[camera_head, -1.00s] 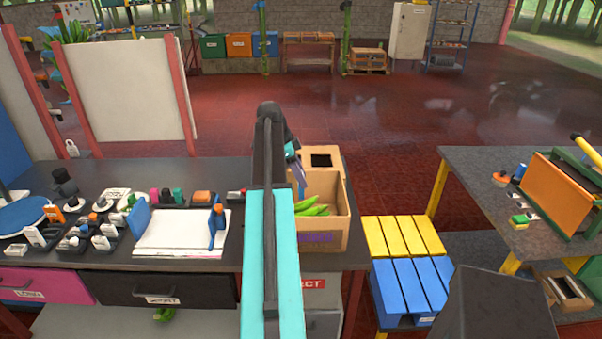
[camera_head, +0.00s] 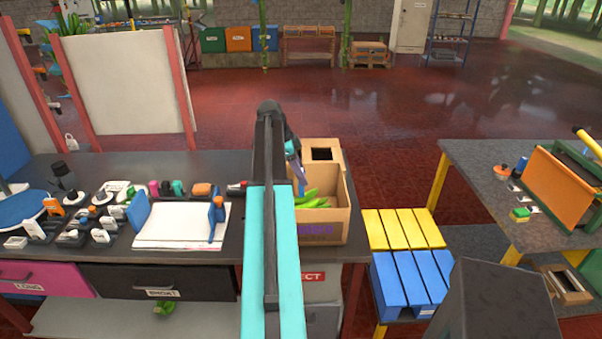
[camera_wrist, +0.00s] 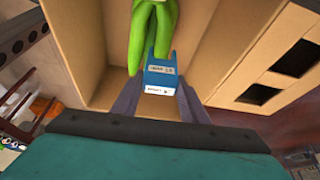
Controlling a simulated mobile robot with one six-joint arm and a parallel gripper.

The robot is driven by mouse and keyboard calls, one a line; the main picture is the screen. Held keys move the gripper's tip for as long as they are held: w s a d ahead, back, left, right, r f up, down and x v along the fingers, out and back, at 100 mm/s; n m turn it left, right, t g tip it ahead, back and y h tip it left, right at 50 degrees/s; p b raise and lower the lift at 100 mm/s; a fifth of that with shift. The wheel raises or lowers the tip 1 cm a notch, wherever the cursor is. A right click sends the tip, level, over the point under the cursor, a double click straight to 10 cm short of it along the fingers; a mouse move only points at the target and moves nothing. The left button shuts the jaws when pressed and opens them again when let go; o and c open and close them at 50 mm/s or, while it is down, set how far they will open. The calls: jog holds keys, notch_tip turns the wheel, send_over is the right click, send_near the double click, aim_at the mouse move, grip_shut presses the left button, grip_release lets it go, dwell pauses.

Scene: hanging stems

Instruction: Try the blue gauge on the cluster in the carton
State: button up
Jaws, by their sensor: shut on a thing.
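The blue gauge (camera_wrist: 158,77) is held between the two fingers of my gripper (camera_wrist: 158,100) in the wrist view. Its forked far end meets the near part of the green cluster (camera_wrist: 148,30) there; I cannot tell whether they touch. The cluster of long green fruits also shows in the head view (camera_head: 312,200), lying in the open carton (camera_head: 325,226). The carton's walls surround the gauge in the wrist view (camera_wrist: 205,50). In the head view my arm hides part of the carton's left side, and my gripper (camera_head: 299,180) reaches down into it.
The carton stands at the right end of the dark bench (camera_head: 215,166). Left of it are a white pad (camera_head: 180,228) between blue holders and several small tools. Yellow (camera_head: 403,228) and blue slatted stands are to the right, before another table (camera_head: 480,185).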

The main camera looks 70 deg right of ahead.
jog(key=shift+f+b, duration=1.15)
jog(key=shift+f, duration=0.95)
dwell(2.7)
dwell(0.4)
jog(key=w+a+r+n+t+h, duration=0.15)
jog(key=w+a+r+n, duration=0.45)
jog(key=w+r, duration=0.6)
jog(key=w+a+f+n+t+b, duration=0.25)
jog(key=w+a+n, duration=0.55)
jog(key=w+a, duration=1.1)
jog(key=w+a+f+n+t, duration=0.2)
jog(key=w+a+n, duration=0.3)
jog(key=a, duration=0.6)
jog(key=w+a+f+n+t, duration=0.15)
jog(key=w+a+n, duration=0.3)
jog(key=a, duration=0.75)
jog(key=w+a+f+n+y+b, duration=0.1)
jog(key=a+n, duration=0.6)
jog(key=a, duration=1.4)
jog(key=shift+w+a+t+y+b, duration=0.15)
jog(key=shift+w+t+y+b, duration=0.55)
jog(key=shift+y, duration=0.55)
